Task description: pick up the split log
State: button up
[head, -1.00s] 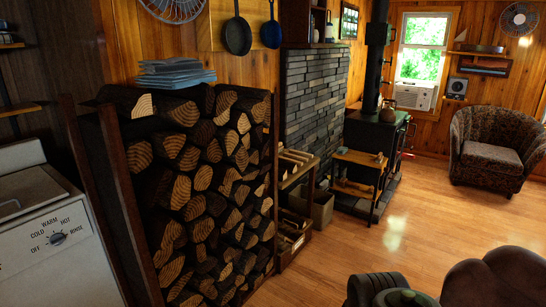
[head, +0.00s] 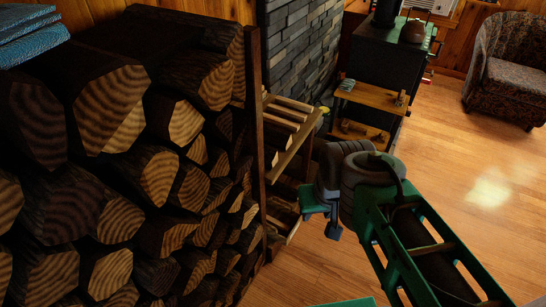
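Several split logs fill a tall stack in the left half of the head view. A large split log (head: 110,100) lies on the upper layer, its pale cut end facing me. Another split log (head: 216,80) lies at the top right of the stack beside the dark rack post (head: 254,100). I cannot tell which log the task means. My gripper (head: 322,217) is to the right of the stack, apart from every log. Its green fingers look spread, with nothing between them.
Blue folded cloths (head: 30,32) lie on top of the stack at left. A wooden rack (head: 290,125) stands just right of the post. Beyond are a small wooden table (head: 372,94), the black stove (head: 385,55) and an armchair (head: 508,70). The wood floor (head: 470,150) at right is clear.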

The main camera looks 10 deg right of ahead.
aim_at(288, 192)
jog(key=i, duration=0.25)
jog(key=u, duration=3.95)
jog(key=k, duration=2.3)
jog(key=z, duration=1.6)
jog(key=i, duration=0.5)
